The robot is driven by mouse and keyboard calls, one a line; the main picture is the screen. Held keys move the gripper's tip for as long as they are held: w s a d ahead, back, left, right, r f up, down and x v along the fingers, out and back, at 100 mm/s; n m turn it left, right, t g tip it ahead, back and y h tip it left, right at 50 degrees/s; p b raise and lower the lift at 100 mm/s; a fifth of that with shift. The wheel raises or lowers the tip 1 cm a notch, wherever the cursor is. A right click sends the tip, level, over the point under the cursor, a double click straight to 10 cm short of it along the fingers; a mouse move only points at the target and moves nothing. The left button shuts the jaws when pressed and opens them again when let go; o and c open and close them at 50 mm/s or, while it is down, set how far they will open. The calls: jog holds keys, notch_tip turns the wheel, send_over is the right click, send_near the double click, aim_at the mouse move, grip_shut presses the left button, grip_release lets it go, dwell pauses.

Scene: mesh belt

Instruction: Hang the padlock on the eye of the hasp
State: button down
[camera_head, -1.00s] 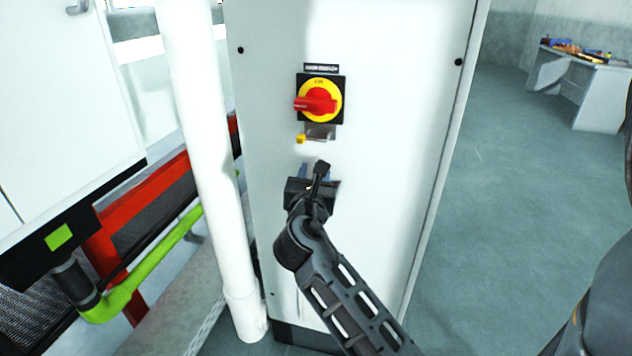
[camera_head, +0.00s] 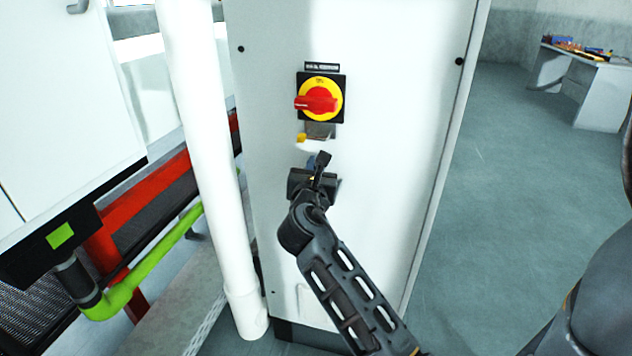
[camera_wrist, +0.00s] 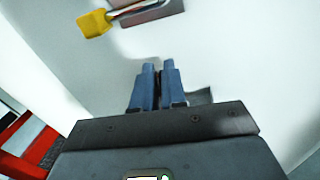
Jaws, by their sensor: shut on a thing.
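My gripper (camera_head: 312,164) is in front of the white cabinet, below the red and yellow switch. In the wrist view its two blue fingers (camera_wrist: 160,74) are nearly together, with only a narrow dark strip between them. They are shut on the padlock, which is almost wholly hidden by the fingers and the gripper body. The hasp (camera_head: 321,131) is a small grey plate just under the switch; it also shows at the top of the wrist view (camera_wrist: 150,11). A yellow block (camera_wrist: 95,22) sits at its left end. The fingertips are below the hasp and apart from it.
The rotary switch (camera_head: 319,100) is right above the hasp. A white pipe (camera_head: 205,150) runs upright left of the cabinet (camera_head: 400,120). A red frame and green tube (camera_head: 150,270) lie beyond it. Open floor is on the right, with a bench (camera_head: 590,85) far back.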

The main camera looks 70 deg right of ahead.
jog(key=shift+r, duration=0.1)
dwell(0.3)
jog(key=shift+r, duration=0.6)
notch_tip(320, 180, up, 2)
jog(key=shift+r+p, duration=0.15)
jog(key=shift+p, duration=0.25)
jog(key=b+v, duration=0.1)
jog(key=v, duration=1.7)
jog(key=shift+b, duration=0.35)
jog(key=shift+m+g+p, duration=0.55)
jog(key=shift+m+g, duration=0.05)
jog(key=shift+g, duration=0.3)
